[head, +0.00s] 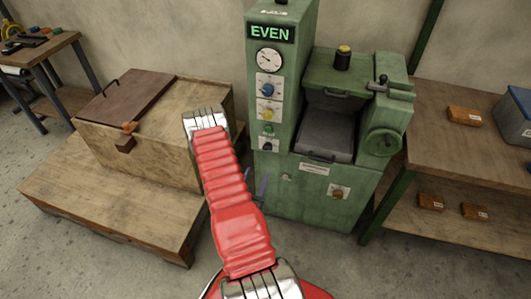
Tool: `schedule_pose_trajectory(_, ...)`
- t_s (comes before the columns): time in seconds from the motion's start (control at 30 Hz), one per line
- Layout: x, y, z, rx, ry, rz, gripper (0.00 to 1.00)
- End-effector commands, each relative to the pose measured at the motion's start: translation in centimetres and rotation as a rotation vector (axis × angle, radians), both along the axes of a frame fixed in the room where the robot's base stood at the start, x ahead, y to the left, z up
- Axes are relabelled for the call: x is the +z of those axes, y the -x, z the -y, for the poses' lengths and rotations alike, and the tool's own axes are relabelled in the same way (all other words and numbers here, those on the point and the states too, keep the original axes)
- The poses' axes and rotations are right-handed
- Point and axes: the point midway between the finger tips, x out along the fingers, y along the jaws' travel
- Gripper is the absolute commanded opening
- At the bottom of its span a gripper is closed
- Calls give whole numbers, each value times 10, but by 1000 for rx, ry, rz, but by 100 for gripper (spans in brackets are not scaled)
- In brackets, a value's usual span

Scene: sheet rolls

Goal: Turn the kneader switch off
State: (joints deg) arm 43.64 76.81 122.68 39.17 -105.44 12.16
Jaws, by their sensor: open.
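The green machine (315,190) stands in the middle, with a lit "EVEN" display on its column. Below the display are a round gauge (269,60), a blue knob (267,90), a yellow knob (267,114), a green button (269,130) and a dark switch (268,146). Slim purple pieces, seemingly my gripper's fingers (262,187), show beside my red arm, in front of the machine's lower left. They look apart and empty; the rest is hidden.
A wooden chest (155,145) with a dark lid stands on a low platform (110,215) at left. A handwheel (384,143) and a lever are on the machine's right. A shelf (450,145) with several orange-brown blocks stands at right. Floor shows in front.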

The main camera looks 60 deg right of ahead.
Motion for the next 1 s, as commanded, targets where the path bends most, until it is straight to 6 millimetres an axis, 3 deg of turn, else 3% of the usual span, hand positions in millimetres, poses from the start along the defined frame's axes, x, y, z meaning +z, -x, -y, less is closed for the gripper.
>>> schedule_pose_trajectory(0.37,0,-2,9,0,0,3,53)
schedule_pose_trajectory(1.0,1,-16,101,0,0,3,53)
